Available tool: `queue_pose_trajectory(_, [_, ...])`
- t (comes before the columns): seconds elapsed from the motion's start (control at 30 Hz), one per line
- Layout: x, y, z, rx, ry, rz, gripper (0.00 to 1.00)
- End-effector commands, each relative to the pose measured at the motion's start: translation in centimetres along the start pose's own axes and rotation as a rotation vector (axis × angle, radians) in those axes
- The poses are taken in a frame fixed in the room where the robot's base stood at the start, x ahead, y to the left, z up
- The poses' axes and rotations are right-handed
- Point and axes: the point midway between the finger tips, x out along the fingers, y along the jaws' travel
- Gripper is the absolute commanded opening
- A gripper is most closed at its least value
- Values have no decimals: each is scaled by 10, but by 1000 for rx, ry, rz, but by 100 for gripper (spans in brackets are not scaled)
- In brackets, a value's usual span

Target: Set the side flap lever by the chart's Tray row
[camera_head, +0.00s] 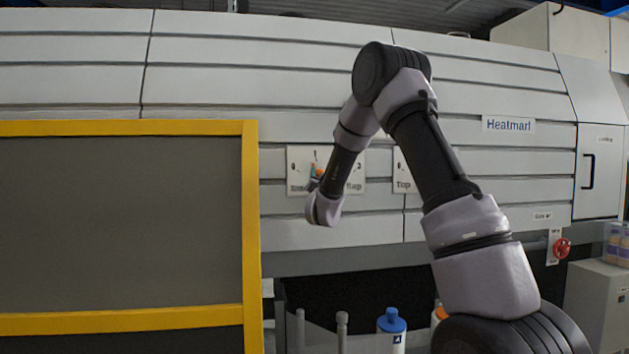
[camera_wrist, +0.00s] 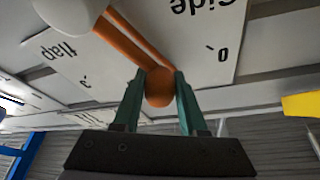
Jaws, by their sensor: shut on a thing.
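The side flap plate (camera_head: 298,168) is a white panel on the machine front, partly hidden behind my arm. The orange lever (camera_wrist: 128,42) runs from a pale rounded hub (camera_wrist: 68,10) to a ball knob. My gripper (camera_wrist: 158,98) has its green fingers shut on the knob, one on each side. In the head view my gripper (camera_head: 315,181) is small and mostly hidden by my wrist. The Tray row of a chart is not readable in either view.
A second plate reading "Top" (camera_head: 402,178) is to the right, partly behind my arm. A yellow-framed dark panel (camera_head: 250,220) stands at left. A blue-capped bottle (camera_head: 391,325) is below, and a red handwheel (camera_head: 562,248) is at right.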

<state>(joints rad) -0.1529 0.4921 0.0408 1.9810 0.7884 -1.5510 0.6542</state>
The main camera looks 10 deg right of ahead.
Motion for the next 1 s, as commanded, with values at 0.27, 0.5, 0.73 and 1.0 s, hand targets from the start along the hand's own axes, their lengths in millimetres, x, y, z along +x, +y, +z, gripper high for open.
queue_pose_trajectory(0.27, [7, 23, -16, 243, 1, 103, 0])
queue_pose_trajectory(0.5, [11, 44, -25, 454, 2, 191, 0])
queue_pose_trajectory(0.73, [12, 67, -29, 655, 2, 275, 0])
queue_pose_trajectory(1.0, [12, 91, -28, 866, 2, 362, 0])
